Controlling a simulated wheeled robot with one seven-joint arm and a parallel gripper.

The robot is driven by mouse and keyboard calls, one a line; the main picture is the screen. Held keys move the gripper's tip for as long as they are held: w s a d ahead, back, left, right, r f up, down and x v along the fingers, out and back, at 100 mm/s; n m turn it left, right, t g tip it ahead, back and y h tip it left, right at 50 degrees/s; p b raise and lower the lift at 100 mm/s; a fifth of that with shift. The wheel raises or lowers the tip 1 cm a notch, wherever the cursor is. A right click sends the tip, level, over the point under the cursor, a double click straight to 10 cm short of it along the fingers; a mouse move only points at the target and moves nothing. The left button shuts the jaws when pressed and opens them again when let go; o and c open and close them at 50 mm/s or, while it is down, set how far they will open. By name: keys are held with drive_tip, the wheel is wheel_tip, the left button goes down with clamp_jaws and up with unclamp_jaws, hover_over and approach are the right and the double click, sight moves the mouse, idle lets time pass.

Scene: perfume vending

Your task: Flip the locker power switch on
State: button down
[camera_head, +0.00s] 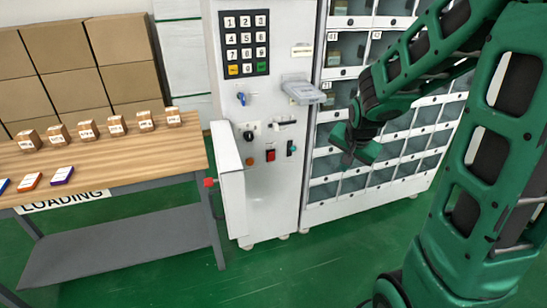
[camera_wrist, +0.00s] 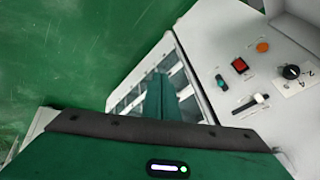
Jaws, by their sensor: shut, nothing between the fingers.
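The control panel (camera_head: 268,185) of the white cabinet carries a red square switch (camera_head: 270,155) and a small black-and-teal switch (camera_head: 291,147) to its right. Both also show in the wrist view, the red switch (camera_wrist: 239,65) and the teal one (camera_wrist: 221,83). The labels are too small to read, so I cannot tell which is the locker power switch or how it is set. My gripper (camera_head: 347,160) is shut and empty, right of the panel in front of the lockers, apart from the switches. Its green fingers show in the wrist view (camera_wrist: 163,97).
The panel also has a black knob (camera_head: 248,135), an orange button (camera_head: 250,161), a white handle (camera_head: 285,122), a blue key (camera_head: 241,98) and a keypad (camera_head: 246,42). A grey tray (camera_head: 304,93) juts out above. A wooden table (camera_head: 110,165) with small boxes stands left.

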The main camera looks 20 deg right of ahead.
drive_tip(key=w+a+f+m+t+y, duration=0.1)
drive_tip(key=w+a+f+m+t, duration=0.2)
drive_tip(key=w, duration=0.7)
drive_tip(key=w+a+f+m+t+y, duration=0.1)
drive_tip(key=w+a+f+m+t, duration=0.2)
drive_tip(key=w+a+f, duration=0.4)
drive_tip(key=w+a, duration=0.1)
drive_tip(key=w, duration=0.2)
drive_tip(key=shift+a+m, duration=0.2)
drive_tip(key=shift+m, duration=0.1)
drive_tip(key=shift+f, duration=0.15)
approach(271, 155)
drive_tip(key=x, duration=0.5)
drive_tip(key=shift+s+d+f, duration=0.15)
drive_tip(key=shift+f, duration=0.2)
drive_tip(key=shift+w+r, duration=0.1)
drive_tip(key=shift+w, duration=0.3)
